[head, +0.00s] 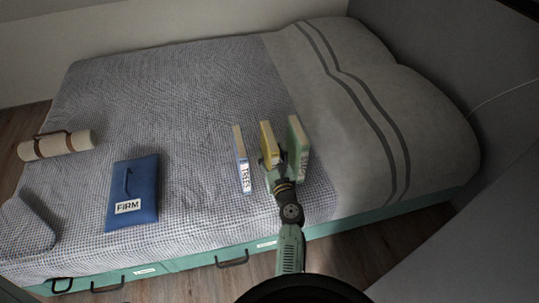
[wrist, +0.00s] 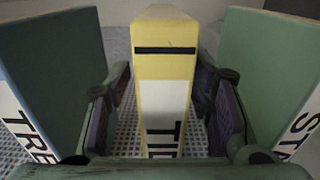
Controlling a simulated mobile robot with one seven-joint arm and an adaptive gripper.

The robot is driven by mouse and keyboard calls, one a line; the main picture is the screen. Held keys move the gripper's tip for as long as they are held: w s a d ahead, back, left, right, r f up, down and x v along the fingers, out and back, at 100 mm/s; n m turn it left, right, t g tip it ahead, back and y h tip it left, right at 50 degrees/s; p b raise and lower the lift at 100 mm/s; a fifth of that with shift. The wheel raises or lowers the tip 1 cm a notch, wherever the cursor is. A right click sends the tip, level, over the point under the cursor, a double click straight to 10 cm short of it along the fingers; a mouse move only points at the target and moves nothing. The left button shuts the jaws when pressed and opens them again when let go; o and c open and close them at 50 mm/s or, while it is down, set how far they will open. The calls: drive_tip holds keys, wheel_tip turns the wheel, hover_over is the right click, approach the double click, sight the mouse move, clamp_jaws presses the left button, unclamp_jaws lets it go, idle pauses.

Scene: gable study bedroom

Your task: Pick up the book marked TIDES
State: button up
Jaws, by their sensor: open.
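The yellow book (wrist: 165,80) stands upright on the bed. My gripper (wrist: 165,105) is open, with one finger on each side of the yellow book. A gap shows on the left between finger and book; on the right the finger is very close, and I cannot tell if it touches.
A blue book (head: 243,170) marked TREES stands left, and a green book (head: 299,140) stands right, its label partly hidden. Both are close to my fingers. A blue pouch (head: 132,180) marked FIRM and a cream roll (head: 58,145) lie on the bed (head: 190,90) farther left.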

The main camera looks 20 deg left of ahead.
drive_tip(key=x, duration=0.3)
drive_tip(key=shift+w+r, duration=0.1)
drive_tip(key=shift+w, duration=0.15)
clamp_jaws()
idle(0.4)
idle(0.4)
